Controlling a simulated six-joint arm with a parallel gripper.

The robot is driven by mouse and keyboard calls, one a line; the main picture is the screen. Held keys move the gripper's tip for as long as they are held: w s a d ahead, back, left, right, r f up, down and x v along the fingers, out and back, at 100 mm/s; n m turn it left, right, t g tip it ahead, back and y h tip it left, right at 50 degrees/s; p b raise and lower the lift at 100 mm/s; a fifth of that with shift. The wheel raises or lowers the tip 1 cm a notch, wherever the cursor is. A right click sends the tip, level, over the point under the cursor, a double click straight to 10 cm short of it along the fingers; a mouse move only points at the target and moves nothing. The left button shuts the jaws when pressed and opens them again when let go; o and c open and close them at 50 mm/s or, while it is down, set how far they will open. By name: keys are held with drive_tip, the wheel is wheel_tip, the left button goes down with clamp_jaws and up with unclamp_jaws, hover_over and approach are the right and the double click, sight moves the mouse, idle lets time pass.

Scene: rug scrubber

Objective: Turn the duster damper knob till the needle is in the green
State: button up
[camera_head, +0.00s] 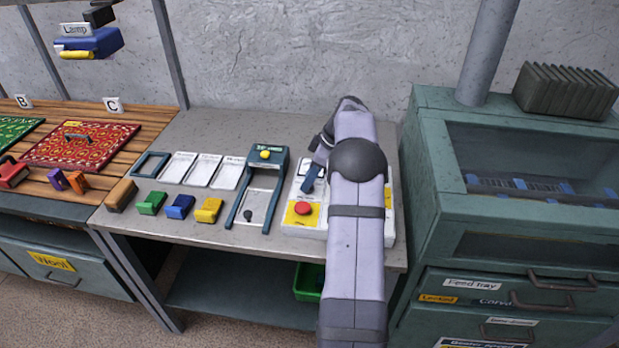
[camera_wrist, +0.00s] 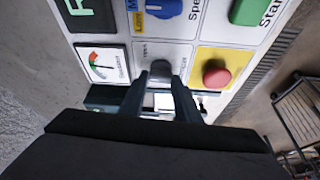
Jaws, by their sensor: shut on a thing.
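The duster damper knob (camera_wrist: 160,73) is a small grey knob on the white control panel (camera_head: 296,229). In the wrist view my gripper (camera_wrist: 162,69) is shut on it, one finger on each side. The knob's top shows between the fingers; its lower part is hidden by them. The duster gauge (camera_wrist: 101,63) sits left of the knob, with a white face and a red and green arc. The needle is too small to place surely against the green. In the head view my arm covers much of the panel, including the knob.
A red button (camera_wrist: 216,75) on a yellow patch is close to the right of my fingers. A blue speed knob (camera_wrist: 164,8) and a green start button (camera_wrist: 247,12) are further up. A green cabinet (camera_head: 421,200) stands right of the bench.

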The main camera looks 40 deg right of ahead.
sight(318, 192)
drive_tip(key=o, duration=1)
drive_tip(key=shift+o, duration=0.2)
drive_tip(key=b+v, duration=0.1)
drive_tip(key=v, duration=0.6)
drive_tip(key=shift+r, duration=0.2)
